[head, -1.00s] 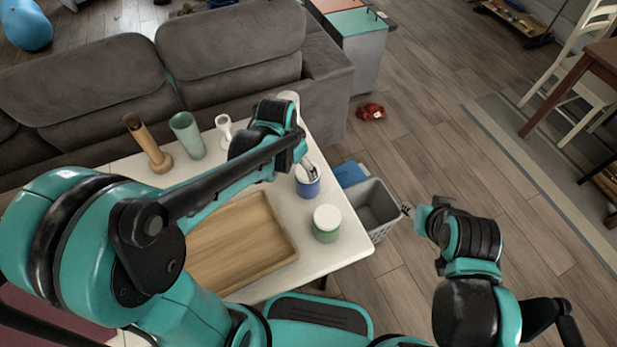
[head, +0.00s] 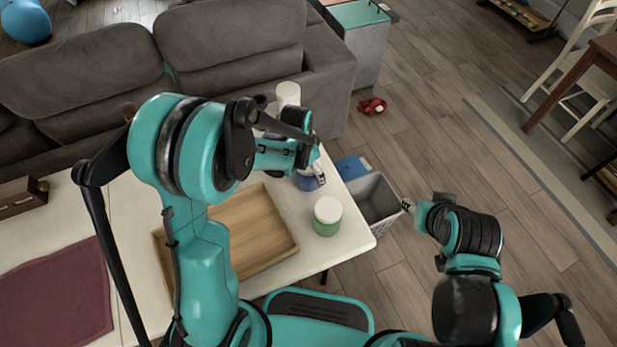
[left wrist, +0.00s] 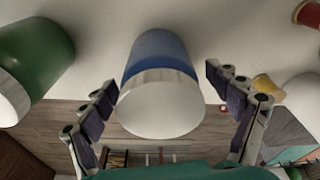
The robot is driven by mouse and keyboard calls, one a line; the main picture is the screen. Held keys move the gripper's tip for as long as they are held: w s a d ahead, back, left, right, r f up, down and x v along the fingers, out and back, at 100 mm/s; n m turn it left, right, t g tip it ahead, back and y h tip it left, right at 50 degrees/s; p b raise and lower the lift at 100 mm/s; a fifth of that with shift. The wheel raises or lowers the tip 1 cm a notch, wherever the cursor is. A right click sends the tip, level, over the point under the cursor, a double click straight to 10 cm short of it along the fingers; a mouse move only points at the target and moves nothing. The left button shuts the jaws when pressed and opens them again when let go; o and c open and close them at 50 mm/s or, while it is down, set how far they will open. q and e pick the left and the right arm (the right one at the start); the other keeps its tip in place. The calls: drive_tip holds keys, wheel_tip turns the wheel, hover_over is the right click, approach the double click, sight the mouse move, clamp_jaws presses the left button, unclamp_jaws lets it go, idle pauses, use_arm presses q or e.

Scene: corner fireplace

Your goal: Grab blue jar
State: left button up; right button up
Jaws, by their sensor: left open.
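The blue jar (head: 308,183) with a white lid stands on the white table, partly hidden by my left gripper (head: 318,172) in the head view. In the left wrist view the blue jar (left wrist: 160,75) lies between the two spread fingers of my left gripper (left wrist: 165,112), with its white lid toward the camera. The left gripper is open, and no clear contact shows. My right gripper (head: 408,205) is over the floor near the grey bin, too small to tell its opening.
A green jar (head: 327,217) with a white lid stands close to the blue one; it also shows in the left wrist view (left wrist: 32,60). A wooden tray (head: 283,238) lies on the table (head: 340,250). A grey bin (head: 376,205) stands beside the table. A sofa (head: 240,55) is behind.

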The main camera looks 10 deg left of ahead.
use_arm(q)
drive_tip(key=shift+f, duration=0.1)
drive_tip(key=c, duration=1.4)
drive_tip(key=shift+c, duration=0.2)
